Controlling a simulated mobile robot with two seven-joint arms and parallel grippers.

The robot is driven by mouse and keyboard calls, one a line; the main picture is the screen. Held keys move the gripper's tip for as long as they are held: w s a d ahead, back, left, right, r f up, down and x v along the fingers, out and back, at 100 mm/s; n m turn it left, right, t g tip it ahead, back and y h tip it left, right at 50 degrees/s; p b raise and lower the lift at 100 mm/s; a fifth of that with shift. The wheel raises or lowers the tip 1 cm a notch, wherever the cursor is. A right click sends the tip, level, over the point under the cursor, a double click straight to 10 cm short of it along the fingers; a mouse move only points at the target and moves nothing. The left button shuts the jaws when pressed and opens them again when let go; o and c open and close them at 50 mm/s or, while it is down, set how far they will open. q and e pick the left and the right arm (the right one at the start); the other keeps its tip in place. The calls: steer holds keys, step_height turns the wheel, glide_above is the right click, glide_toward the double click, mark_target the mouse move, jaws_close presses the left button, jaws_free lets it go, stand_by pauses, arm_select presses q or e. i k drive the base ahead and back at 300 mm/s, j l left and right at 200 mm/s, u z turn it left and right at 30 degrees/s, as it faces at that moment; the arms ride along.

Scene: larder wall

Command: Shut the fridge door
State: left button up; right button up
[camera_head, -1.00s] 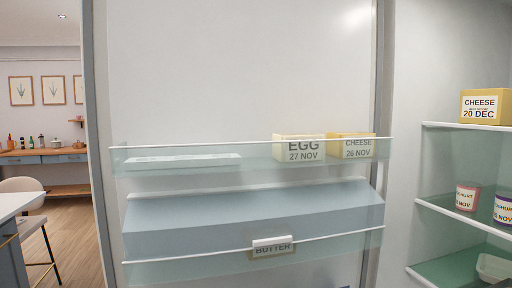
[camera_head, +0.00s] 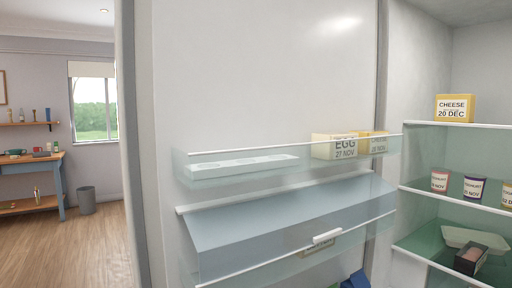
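The fridge door (camera_head: 255,75) stands open, its white inner face filling the middle of the head view. It carries a clear upper bin (camera_head: 225,178) with an egg tray (camera_head: 243,166), an egg box (camera_head: 334,147) and a cheese box (camera_head: 378,144). Below is a bluish covered compartment (camera_head: 275,225) with a white handle, and a butter label partly hidden behind it. The fridge interior (camera_head: 425,60) is open at the right, with items on its shelves. Neither gripper shows in the head view.
Shelves at the right hold a cheese box (camera_head: 454,108), several yoghurt pots (camera_head: 473,187), a pale tray (camera_head: 470,238) and a dark box (camera_head: 470,259). At the left are a wooden floor (camera_head: 75,250), a bin (camera_head: 87,200) and a desk (camera_head: 58,180).

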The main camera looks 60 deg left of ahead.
mark_target(220, 103)
steer(key=k+j+z, duration=0.2)
steer(key=k+j, duration=0.65)
steer(key=j, duration=0.2)
steer(key=k+j+z, duration=0.1)
steer(key=j, duration=0.3)
steer(key=k+j, duration=0.2)
steer(key=j, duration=0.6)
steer(key=k+j+z, duration=0.1)
steer(key=j, duration=0.35)
steer(key=k+j, duration=0.1)
steer(key=j, duration=0.35)
steer(key=k+j, duration=0.1)
steer(key=j, duration=0.35)
steer(key=k+z, duration=0.15)
steer(key=k, duration=0.15)
